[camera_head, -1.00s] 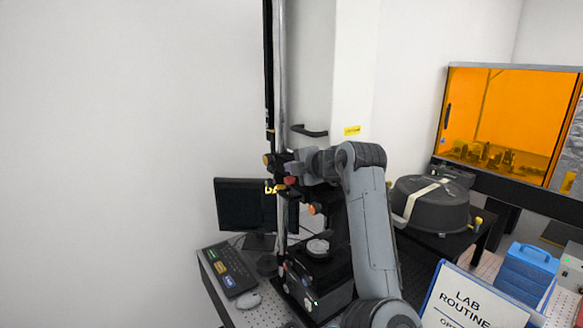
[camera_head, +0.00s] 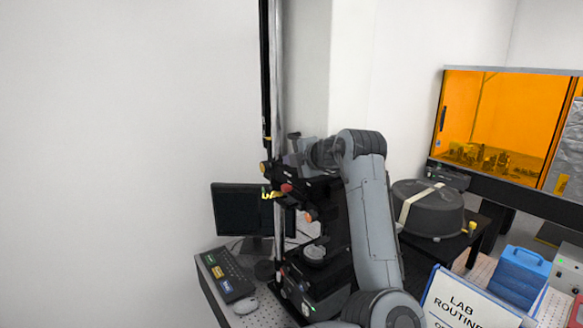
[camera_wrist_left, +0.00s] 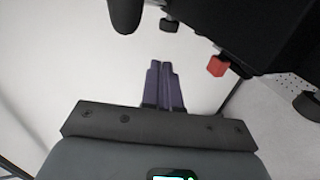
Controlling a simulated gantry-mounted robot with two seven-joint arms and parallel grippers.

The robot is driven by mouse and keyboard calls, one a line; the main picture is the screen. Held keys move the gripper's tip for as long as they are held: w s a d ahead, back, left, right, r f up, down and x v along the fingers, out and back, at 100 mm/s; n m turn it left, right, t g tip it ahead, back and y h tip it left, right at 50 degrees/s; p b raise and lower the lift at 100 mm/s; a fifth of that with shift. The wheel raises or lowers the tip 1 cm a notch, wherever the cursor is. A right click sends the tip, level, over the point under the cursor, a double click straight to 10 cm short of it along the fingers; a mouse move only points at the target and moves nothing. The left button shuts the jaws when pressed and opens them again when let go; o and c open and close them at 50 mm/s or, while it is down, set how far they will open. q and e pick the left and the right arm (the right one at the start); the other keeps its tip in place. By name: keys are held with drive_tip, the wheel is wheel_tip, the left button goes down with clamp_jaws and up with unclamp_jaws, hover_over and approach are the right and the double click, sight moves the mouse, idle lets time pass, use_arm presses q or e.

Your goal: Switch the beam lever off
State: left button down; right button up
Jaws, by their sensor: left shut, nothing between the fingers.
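The tall interferometer stand (camera_head: 272,90) has a black head (camera_head: 312,190) with several coloured knobs. A red knob (camera_head: 287,188) on it may be the beam lever; I cannot tell its setting. It seems to show as a red block on a short stem in the left wrist view (camera_wrist_left: 217,66), right of the fingers. My left gripper (camera_head: 289,158) is close above the head in the head view. Its fingers (camera_wrist_left: 165,84) are together and empty, apart from the red block. My right gripper is not in view.
A yellow part (camera_head: 268,194) sticks out left of the red knob. Below are a round stage (camera_head: 315,253), a monitor (camera_head: 238,212) and a keypad (camera_head: 228,274). A dark strapped case (camera_head: 428,210), a blue box (camera_head: 520,276) and a sign (camera_head: 466,302) stand to the right.

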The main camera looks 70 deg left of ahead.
use_arm(q)
wheel_tip(320, 180, up, 9)
drive_tip(key=shift+f+b, duration=0.15)
drive_tip(key=shift+b, duration=0.25)
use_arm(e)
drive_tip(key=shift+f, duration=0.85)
